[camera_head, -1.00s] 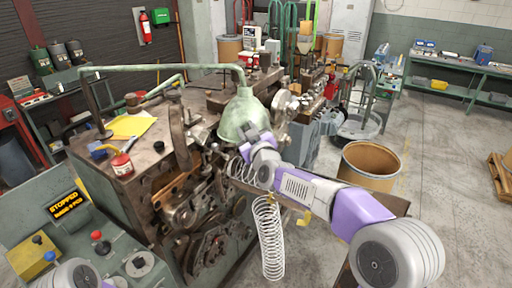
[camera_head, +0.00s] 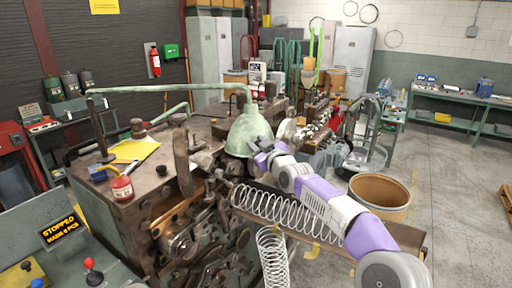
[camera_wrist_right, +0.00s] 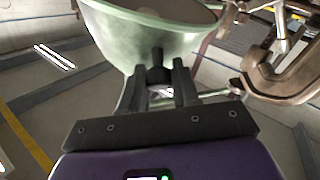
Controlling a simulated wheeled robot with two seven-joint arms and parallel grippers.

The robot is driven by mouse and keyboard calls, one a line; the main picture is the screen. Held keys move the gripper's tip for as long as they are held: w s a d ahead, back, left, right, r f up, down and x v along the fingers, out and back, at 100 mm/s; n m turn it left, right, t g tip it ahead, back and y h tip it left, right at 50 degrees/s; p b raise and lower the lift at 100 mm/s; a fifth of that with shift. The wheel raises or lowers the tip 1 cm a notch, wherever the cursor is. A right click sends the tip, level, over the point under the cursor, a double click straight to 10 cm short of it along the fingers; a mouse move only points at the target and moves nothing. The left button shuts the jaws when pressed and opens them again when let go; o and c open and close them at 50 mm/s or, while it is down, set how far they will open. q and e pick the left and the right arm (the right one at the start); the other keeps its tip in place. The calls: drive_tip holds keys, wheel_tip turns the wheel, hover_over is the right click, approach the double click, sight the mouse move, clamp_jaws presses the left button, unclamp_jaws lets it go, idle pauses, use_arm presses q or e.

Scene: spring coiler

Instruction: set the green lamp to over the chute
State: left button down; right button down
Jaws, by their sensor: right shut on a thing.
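The green lamp has a pale green bell-shaped shade (camera_head: 248,132) hanging from a long jointed arm (camera_head: 160,91). My right gripper (camera_head: 264,156) is at the lower right side of the shade. In the right wrist view its fingers (camera_wrist_right: 160,88) are shut on a dark stub (camera_wrist_right: 157,64) below the shade (camera_wrist_right: 150,38). The chute (camera_head: 404,233) is a brown trough running from the machine toward the lower right, partly hidden by my right arm. The shade appears near the chute's machine end, above and left of most of it. My left gripper is out of view.
The coiling machine (camera_head: 105,200) fills the left and middle. A long spring (camera_head: 272,208) lies along the chute and another spring (camera_head: 273,258) hangs in front.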

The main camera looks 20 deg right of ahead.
drive_tip(key=shift+a, duration=0.15)
drive_tip(key=c, duration=0.9)
unclamp_jaws()
drive_tip(key=shift+s, duration=0.1)
drive_tip(key=shift+s+d, duration=0.2)
drive_tip(key=shift+s, duration=0.1)
drive_tip(key=s+d+b, duration=0.1)
drive_tip(key=s+b, duration=0.1)
drive_tip(key=s, duration=0.4)
drive_tip(key=shift+s, duration=0.3)
drive_tip(key=shift+d, duration=0.1)
